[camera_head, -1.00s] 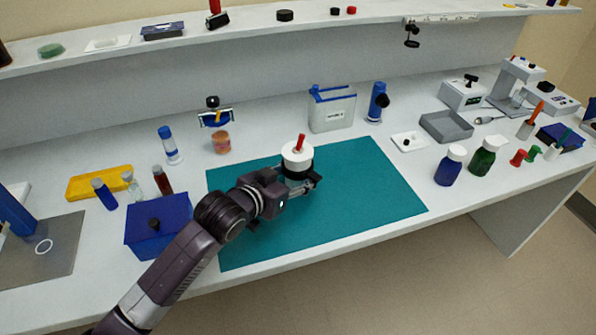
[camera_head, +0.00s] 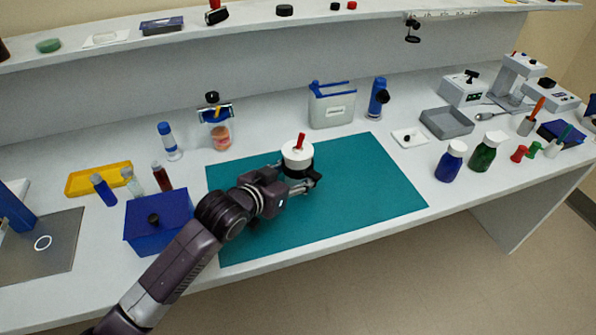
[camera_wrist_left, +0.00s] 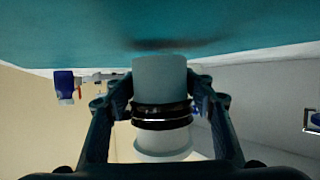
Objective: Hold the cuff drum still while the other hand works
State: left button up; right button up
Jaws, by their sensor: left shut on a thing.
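The cuff drum (camera_head: 297,152) is a white cylinder with a red peg on top, above the teal mat. My left gripper (camera_head: 300,184) is shut on its lower part, with the arm reaching in from the left. In the left wrist view the drum's pale grey part (camera_wrist_left: 160,78) and dark band sit between the two fingers (camera_wrist_left: 163,108). A blurred shadow lies on the mat near the drum's end; I cannot tell whether it touches. My right gripper is in neither view.
The teal mat (camera_head: 370,190) is otherwise bare. A blue box (camera_head: 160,235) stands close to my left arm. A grey-and-blue container (camera_head: 332,108) stands behind the mat. Blue and green bottles (camera_head: 450,163) stand to the right. A shelf (camera_head: 350,22) runs along the back.

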pick_arm(q)
jog(key=shift+f, duration=0.75)
dwell(0.5)
dwell(0.8)
